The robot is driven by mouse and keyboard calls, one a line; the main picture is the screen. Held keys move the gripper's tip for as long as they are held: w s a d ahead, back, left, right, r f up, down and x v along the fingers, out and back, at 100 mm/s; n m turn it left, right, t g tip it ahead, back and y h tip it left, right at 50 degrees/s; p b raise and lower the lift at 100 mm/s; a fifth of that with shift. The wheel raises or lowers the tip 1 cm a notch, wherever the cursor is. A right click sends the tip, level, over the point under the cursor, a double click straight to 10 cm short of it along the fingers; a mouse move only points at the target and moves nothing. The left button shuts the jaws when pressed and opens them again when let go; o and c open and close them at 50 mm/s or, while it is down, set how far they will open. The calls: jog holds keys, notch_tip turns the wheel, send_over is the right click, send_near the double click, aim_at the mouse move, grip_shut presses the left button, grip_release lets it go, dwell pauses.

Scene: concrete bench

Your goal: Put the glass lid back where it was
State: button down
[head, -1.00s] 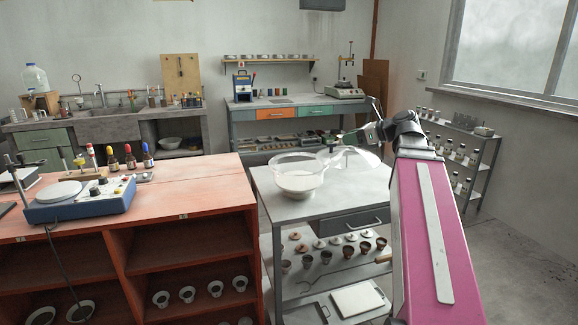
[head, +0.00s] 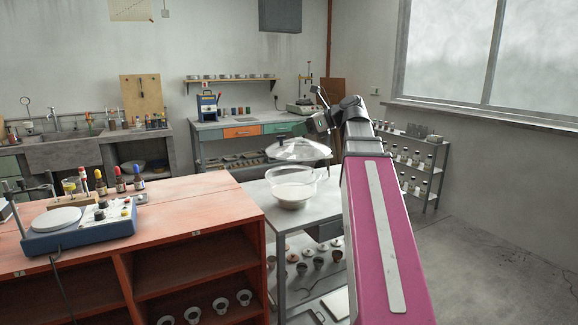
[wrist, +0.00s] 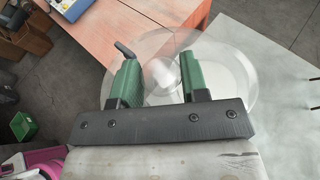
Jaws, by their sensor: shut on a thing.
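The clear glass lid (head: 298,150) hangs in the air, roughly level, just above the glass bowl in the head view. My gripper (head: 314,129) is above the lid, shut on its knob. In the wrist view the green fingers (wrist: 157,74) stand on both sides of the knob, with the transparent lid (wrist: 150,48) spread around them. The glass bowl (head: 292,190), with pale contents, stands upright on the grey table. In the wrist view the bowl (wrist: 236,88) partly overlaps the lid and sits offset to its right. A gap shows between lid and bowl.
The grey table (head: 262,206) has bare top around the bowl. An orange-red bench (head: 190,214) adjoins it at left, carrying a blue device with a round plate (head: 75,230) and dropper bottles (head: 120,180). Cups fill the shelf below the table.

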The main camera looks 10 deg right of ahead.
jog(key=w+f, duration=0.2)
jog(key=w, duration=0.1)
jog(key=w+f, duration=0.2)
jog(key=w, duration=0.2)
jog(key=w+f, duration=0.2)
jog(key=w, duration=0.1)
jog(key=shift+w+d+f, duration=0.15)
jog(key=shift+w, duration=0.1)
jog(key=shift+f, duration=2.05)
jog(key=shift+f, duration=0.55)
jog(key=c, duration=0.6)
grip_release()
jog(key=shift+c, duration=0.2)
jog(key=r+v, duration=0.1)
jog(key=v, duration=1.1)
jog(key=shift+r, duration=0.15)
